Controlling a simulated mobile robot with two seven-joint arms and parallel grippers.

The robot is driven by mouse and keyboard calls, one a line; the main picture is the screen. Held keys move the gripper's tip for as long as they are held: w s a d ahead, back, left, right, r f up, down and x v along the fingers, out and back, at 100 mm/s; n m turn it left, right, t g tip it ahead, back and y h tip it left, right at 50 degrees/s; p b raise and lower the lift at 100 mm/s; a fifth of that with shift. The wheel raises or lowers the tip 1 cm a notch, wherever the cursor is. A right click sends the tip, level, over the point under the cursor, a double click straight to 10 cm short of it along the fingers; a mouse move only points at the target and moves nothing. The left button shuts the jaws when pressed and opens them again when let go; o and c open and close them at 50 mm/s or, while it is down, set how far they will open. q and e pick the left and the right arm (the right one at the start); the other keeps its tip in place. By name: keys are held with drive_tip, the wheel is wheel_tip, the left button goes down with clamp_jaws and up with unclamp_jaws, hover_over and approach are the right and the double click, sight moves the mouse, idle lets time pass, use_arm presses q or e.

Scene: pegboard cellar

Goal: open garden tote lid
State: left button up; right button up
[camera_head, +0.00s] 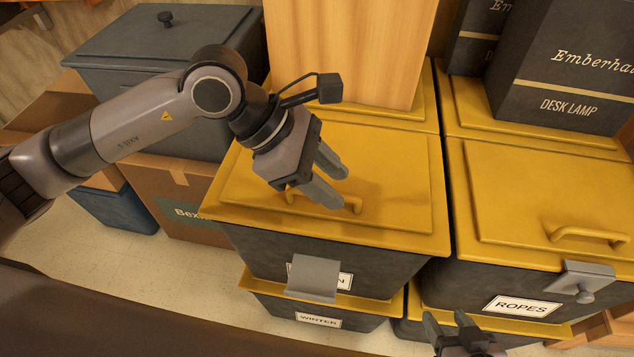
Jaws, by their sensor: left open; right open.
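The garden tote is a dark bin (263,252) with a yellow lid (400,185), in the middle of the head view. Its white label (345,281) is mostly covered by a grey latch plate (314,278) hanging at the front, and only its last letter reads clearly. The lid lies flat and shut. A yellow loop handle (352,204) sits near its front edge, partly hidden by my fingers. My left gripper (334,182) is open just over the handle; I cannot tell whether it touches. My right gripper (452,327) is open and empty, low in front of the totes.
A wooden block (350,50) stands on the tote's rear top strip. The ROPES tote (540,195) is close on the right, with a dark desk lamp box (570,75) behind its lid. A WINTER tote (318,319) sits underneath. A grey lidded bin (165,50) stands left.

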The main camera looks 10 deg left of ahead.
use_arm(q)
drive_tip(key=w+a+f+t+y, duration=0.1)
drive_tip(key=w+a+y, duration=0.2)
drive_tip(key=a, duration=0.2)
drive_tip(key=x, duration=0.7)
drive_tip(key=shift+a, duration=0.1)
clamp_jaws()
